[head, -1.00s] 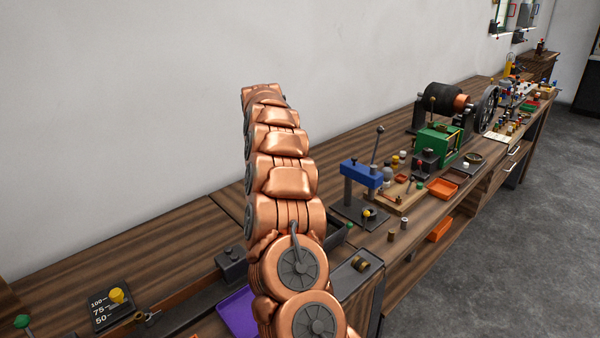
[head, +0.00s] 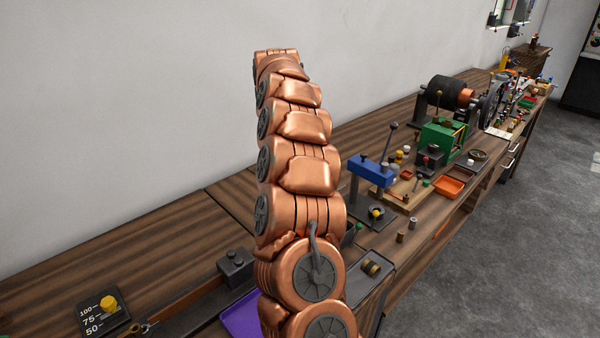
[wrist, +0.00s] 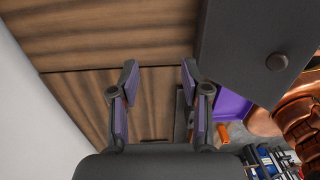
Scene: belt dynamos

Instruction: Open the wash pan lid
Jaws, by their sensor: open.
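My gripper (wrist: 159,78) is open and empty in the wrist view, its two fingers apart over the brown wooden bench top (wrist: 100,40). In the head view my arm hides it. A dark grey flat piece with a round knob (wrist: 277,62) is to the right of the fingers in the wrist view, apart from them. I cannot tell for sure whether it is the wash pan lid. A purple tray (wrist: 232,106) lies beside it, and also shows in the head view (head: 241,318), partly behind my arm.
A dark block with small knobs (head: 236,266) stands left of my arm. A blue press (head: 372,170), an orange tray (head: 448,187) and a green machine (head: 437,138) stand along the bench to the right. The bench's back left is clear.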

